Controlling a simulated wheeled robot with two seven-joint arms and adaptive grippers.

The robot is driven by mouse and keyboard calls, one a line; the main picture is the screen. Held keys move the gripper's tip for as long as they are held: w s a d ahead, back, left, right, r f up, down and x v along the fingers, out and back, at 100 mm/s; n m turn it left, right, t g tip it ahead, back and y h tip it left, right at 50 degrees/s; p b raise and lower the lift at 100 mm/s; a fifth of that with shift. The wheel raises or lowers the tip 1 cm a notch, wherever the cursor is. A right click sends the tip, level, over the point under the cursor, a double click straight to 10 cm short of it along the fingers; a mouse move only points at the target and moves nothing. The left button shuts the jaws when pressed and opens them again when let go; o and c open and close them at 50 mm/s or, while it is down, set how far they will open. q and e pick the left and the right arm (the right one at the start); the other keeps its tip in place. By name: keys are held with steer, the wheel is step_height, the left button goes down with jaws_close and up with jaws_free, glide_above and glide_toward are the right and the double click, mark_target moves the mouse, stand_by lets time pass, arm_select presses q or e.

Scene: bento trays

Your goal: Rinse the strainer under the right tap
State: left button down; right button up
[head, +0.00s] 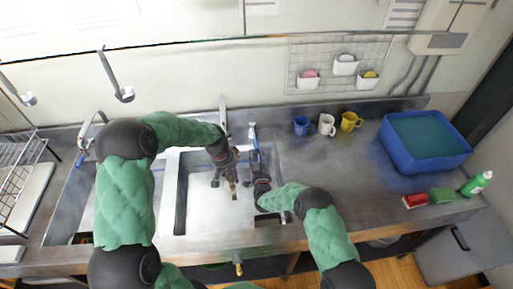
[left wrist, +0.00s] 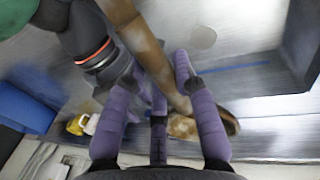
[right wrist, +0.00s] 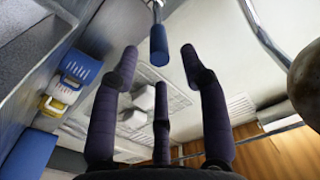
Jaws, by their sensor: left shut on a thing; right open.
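My left gripper (head: 225,183) is over the sink, shut on a brown, long-handled thing that I take to be the strainer (head: 233,187). In the left wrist view its brown shaft (left wrist: 140,45) runs between the fingers (left wrist: 180,95); its bowl is not clear. A mottled brown rounded thing (right wrist: 305,80) shows at the right edge of the right wrist view. The right tap (head: 222,108) stands behind the sink, with a blue-tipped lever (head: 252,130) beside it. My right gripper (head: 258,165) is open; the blue lever tip (right wrist: 158,45) shows between and beyond its fingers (right wrist: 160,60), apparently untouched.
Another tap (head: 95,122) stands at the left. Blue (head: 301,125), white (head: 326,124) and yellow (head: 350,121) mugs stand right of the sink. A blue tub (head: 395,158), a green bottle (head: 476,183) and sponges (head: 415,200) are farther right. A wire rack (head: 18,175) stands at the left.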

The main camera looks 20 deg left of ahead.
mark_target(257, 146)
steer(key=shift+x, duration=2.4)
steer(key=shift+w, duration=0.1)
jaws_close()
